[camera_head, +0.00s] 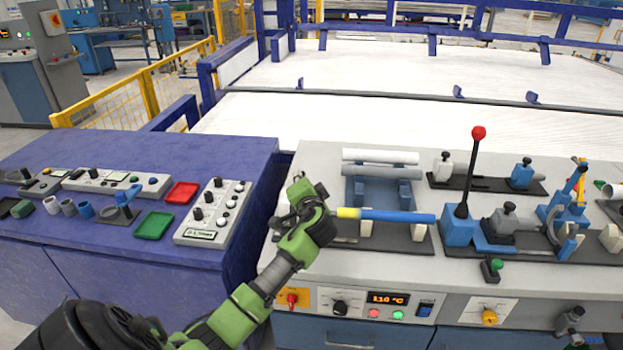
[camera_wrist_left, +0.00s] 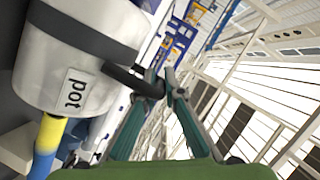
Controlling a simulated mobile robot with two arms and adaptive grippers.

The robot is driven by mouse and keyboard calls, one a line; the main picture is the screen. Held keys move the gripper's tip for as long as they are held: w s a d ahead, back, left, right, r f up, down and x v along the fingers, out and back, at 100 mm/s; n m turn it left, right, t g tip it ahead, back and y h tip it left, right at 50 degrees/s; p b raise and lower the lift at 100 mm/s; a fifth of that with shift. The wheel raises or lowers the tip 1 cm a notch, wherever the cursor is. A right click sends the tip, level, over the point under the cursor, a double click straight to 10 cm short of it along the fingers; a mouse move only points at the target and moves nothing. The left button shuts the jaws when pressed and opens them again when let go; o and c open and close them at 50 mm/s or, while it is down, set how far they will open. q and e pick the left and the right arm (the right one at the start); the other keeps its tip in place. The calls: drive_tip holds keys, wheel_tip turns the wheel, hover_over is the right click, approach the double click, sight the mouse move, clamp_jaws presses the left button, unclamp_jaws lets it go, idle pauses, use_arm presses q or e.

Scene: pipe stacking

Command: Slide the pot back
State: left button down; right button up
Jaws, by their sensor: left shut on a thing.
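The pot (camera_wrist_left: 75,57) is a pale round body with a dark band and a "pot" label, large at the left of the left wrist view. A short dark handle (camera_wrist_left: 132,80) sticks out from its band. My left gripper (camera_wrist_left: 163,84) is shut on this handle, at the pot's side. In the head view my left gripper (camera_head: 303,190) is over the left end of the white bench, and I cannot make out the pot there, likely hidden by the hand. My right gripper is not in view.
A blue rod with a yellow end (camera_head: 385,215) lies beside the gripper; in the wrist view its yellow end (camera_wrist_left: 48,133) is close to the pot. Two pipes (camera_head: 380,157) lie on a blue rack behind. A red-knobbed lever (camera_head: 470,170) stands to the right.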

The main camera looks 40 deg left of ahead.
use_arm(q)
drive_tip(key=c, duration=2.2)
unclamp_jaws()
drive_tip(key=shift+s+a, duration=0.2)
drive_tip(key=shift+a, duration=0.1)
drive_tip(key=shift+o, duration=0.2)
drive_tip(key=shift+d, duration=0.15)
drive_tip(key=shift+s+d, duration=0.15)
drive_tip(key=shift+d, duration=0.15)
drive_tip(key=v, duration=1.1)
drive_tip(key=shift+s+r, duration=0.1)
drive_tip(key=shift+s, duration=0.05)
